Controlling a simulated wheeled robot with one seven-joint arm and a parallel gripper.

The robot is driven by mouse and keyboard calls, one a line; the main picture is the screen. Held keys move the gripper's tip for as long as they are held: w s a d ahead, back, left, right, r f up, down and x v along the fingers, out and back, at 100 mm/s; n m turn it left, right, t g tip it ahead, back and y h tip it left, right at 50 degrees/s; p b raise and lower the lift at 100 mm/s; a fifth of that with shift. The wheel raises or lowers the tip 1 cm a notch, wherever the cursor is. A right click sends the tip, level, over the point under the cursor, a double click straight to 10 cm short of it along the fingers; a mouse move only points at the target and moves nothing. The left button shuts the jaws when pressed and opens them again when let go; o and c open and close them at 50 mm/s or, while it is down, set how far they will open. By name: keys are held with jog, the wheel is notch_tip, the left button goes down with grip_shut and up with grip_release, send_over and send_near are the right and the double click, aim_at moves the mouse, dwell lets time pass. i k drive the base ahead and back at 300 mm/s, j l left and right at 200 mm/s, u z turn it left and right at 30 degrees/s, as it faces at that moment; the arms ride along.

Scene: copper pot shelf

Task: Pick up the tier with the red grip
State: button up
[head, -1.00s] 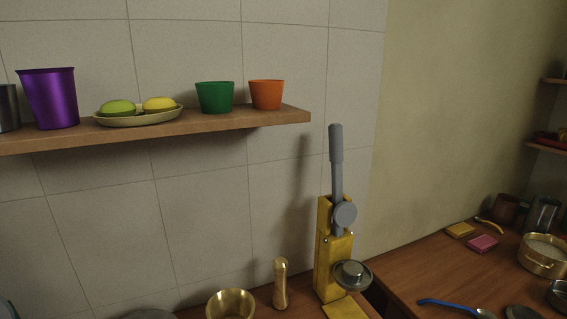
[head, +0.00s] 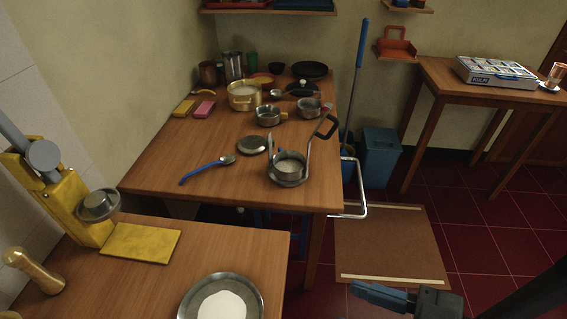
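A small steel tier (head: 308,108) stands on the wooden table in the head view, with what looks like a small red grip on its right side. A similar steel tier (head: 267,117) with a yellow grip stands just left of it. A steel tier in a carrier frame (head: 290,170) with a dark handle stands nearer, by the table's front edge. A round steel lid (head: 252,146) lies left of the frame. My gripper (head: 365,292) shows at the bottom right, well away from the tiers. Its fingers are too unclear to tell open from shut.
The wooden table (head: 215,143) also holds a brass pot (head: 244,97), a blue-handled ladle (head: 205,169), sponges and dark pans. A nearer counter (head: 130,290) has a yellow press and a steel plate. A brown mat (head: 390,245) lies on the red floor, right of the table.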

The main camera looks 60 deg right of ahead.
aim_at(307, 107)
jog(key=z, duration=1.45)
